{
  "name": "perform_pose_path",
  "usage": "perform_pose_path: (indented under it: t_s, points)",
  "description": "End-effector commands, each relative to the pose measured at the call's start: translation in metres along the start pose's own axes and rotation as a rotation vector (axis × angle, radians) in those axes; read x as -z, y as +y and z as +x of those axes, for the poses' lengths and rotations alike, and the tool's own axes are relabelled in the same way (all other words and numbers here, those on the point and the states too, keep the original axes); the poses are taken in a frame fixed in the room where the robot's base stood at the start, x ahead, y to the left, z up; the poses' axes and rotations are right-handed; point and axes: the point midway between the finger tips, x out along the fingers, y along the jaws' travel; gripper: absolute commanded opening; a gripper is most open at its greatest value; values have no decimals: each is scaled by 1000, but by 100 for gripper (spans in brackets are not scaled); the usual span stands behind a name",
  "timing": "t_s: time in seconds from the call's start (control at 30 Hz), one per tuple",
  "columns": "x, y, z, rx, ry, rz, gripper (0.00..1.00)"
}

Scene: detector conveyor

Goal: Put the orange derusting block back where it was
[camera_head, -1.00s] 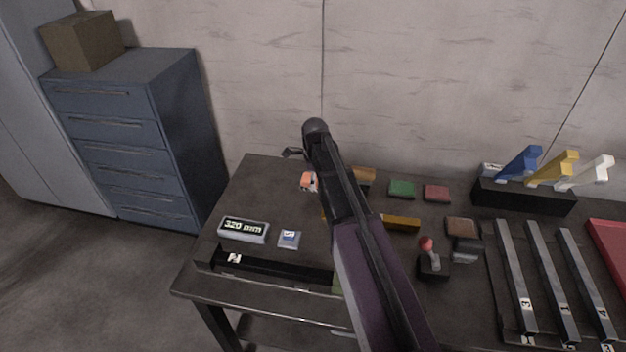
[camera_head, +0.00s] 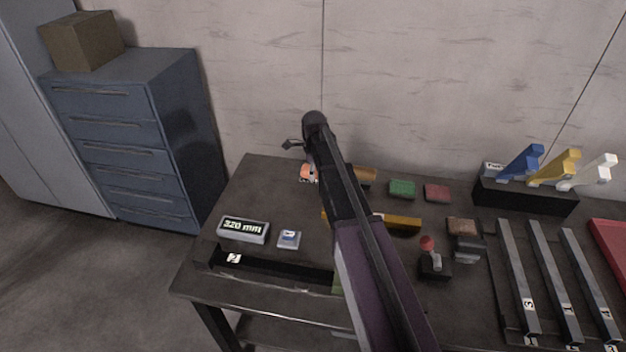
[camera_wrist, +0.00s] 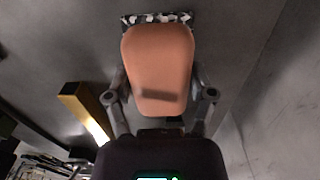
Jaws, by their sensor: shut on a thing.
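The orange derusting block (camera_wrist: 158,65) fills the upper middle of the wrist view, between the fingers of my gripper (camera_wrist: 160,92). The gripper is shut on it. In the head view only a small part of the orange block (camera_head: 306,171) shows, near the back left of the table, beside my arm. My arm hides most of my gripper there. A black-and-white patterned strip (camera_wrist: 157,18) shows behind the block's far end in the wrist view; I cannot tell whether the block touches it.
A green block (camera_head: 402,188) and a red block (camera_head: 437,192) lie right of my arm. A yellow bar (camera_head: 402,222) lies in front of them. A 320 mm display (camera_head: 243,229) and a small white-blue item (camera_head: 289,239) stand front left. The wall rises behind the table (camera_head: 252,190).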

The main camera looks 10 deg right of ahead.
Motion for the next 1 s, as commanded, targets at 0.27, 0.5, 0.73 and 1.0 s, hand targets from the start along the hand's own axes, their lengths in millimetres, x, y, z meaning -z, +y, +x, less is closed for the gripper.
perform_pose_path:
  t_s: [0.27, 0.5, 0.73, 1.0]
  points:
    - [0, 1, 27, 0, 0, 0, 26]
    - [0, 1, 30, 0, 0, 0, 26]
    - [1, 1, 29, 0, 0, 0, 26]
    - [1, 1, 32, 0, 0, 1, 100]
